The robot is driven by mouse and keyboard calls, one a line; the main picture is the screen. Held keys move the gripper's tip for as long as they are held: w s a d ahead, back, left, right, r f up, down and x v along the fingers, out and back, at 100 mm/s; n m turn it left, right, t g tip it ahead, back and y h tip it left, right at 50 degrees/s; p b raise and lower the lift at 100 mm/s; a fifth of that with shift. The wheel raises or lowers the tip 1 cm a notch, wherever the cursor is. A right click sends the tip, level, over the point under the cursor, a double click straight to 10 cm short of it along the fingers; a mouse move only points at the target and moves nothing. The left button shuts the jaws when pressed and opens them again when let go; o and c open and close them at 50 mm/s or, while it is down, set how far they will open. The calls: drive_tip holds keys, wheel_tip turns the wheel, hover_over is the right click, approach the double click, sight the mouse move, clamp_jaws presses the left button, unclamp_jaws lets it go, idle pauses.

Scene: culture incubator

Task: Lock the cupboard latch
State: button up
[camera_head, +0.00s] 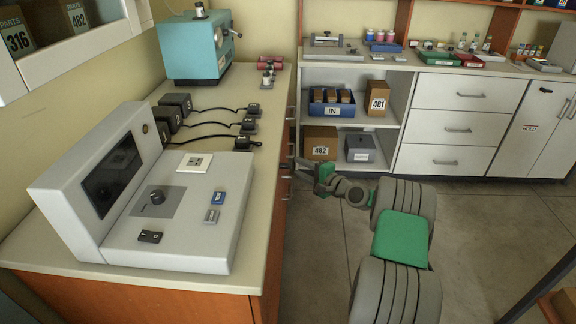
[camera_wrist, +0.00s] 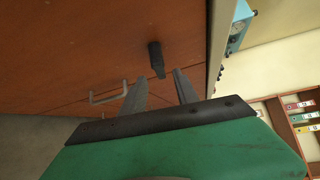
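The dark cupboard latch (camera_wrist: 156,57) is a small black block on the reddish-brown cupboard front (camera_wrist: 70,45) in the wrist view. My gripper (camera_wrist: 160,76) is open, its two grey fingers spread apart. The latch's lower end shows between the fingertips; I cannot tell whether they touch it. In the head view my gripper (camera_head: 303,162) is at the right side of the long counter, beside its metal handles.
A metal bar handle (camera_wrist: 108,95) sits left of the fingers, near a seam in the front. The long countertop (camera_head: 245,190) holds a grey console (camera_head: 190,225). Shelves with boxes stand behind my arm.

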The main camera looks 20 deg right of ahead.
sight(290, 160)
drive_tip(key=x, duration=0.6)
drive_tip(key=shift+w+d, duration=0.15)
drive_tip(key=shift+d, duration=0.05)
drive_tip(key=shift+c, duration=0.3)
clamp_jaws()
